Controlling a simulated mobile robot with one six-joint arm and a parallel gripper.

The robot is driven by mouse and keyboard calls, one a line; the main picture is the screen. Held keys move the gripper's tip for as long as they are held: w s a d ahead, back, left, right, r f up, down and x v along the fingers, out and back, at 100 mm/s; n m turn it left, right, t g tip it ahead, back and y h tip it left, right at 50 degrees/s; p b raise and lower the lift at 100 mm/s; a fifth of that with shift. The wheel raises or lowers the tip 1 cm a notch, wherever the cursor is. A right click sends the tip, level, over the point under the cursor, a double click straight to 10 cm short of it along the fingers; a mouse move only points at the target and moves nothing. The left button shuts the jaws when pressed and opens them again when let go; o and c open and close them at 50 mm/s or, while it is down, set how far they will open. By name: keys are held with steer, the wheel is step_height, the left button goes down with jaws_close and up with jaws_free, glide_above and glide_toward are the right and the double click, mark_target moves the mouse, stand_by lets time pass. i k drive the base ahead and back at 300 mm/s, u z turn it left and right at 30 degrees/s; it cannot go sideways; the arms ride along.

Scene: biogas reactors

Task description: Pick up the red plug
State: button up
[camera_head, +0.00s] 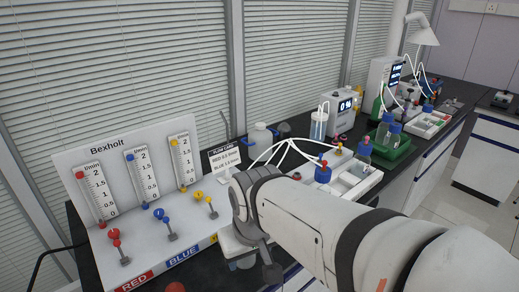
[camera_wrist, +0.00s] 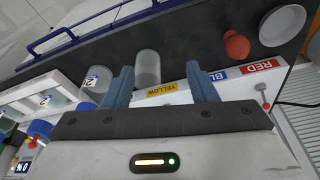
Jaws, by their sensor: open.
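The red plug (camera_wrist: 236,46) lies on the dark bench top in the wrist view, upper right, in front of the RED and BLUE labels. In the head view only its top (camera_head: 175,287) shows at the bottom edge. My gripper (camera_wrist: 159,80) is open, its two blue-grey fingers spread. The plug is to the right of both fingers, apart from them. Nothing is seen held. In the head view my arm hides most of the gripper.
A clear cylindrical vessel (camera_wrist: 147,68) shows between the fingers, near the YELLOW label. A white dish (camera_wrist: 282,25) lies beside the plug. The flow-meter panel (camera_head: 135,165) has valves at its front. A blue rail (camera_wrist: 95,27) runs along the bench edge. A white tray (camera_head: 361,185) holds bottles.

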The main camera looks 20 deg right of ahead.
mark_target(324, 163)
steer(key=z, duration=0.1)
steer(key=k, duration=0.55)
steer(key=u, duration=2.6)
steer(key=k, duration=1.45)
steer(key=z, duration=1.95)
steer(key=i, duration=0.75)
steer(key=z, duration=0.05)
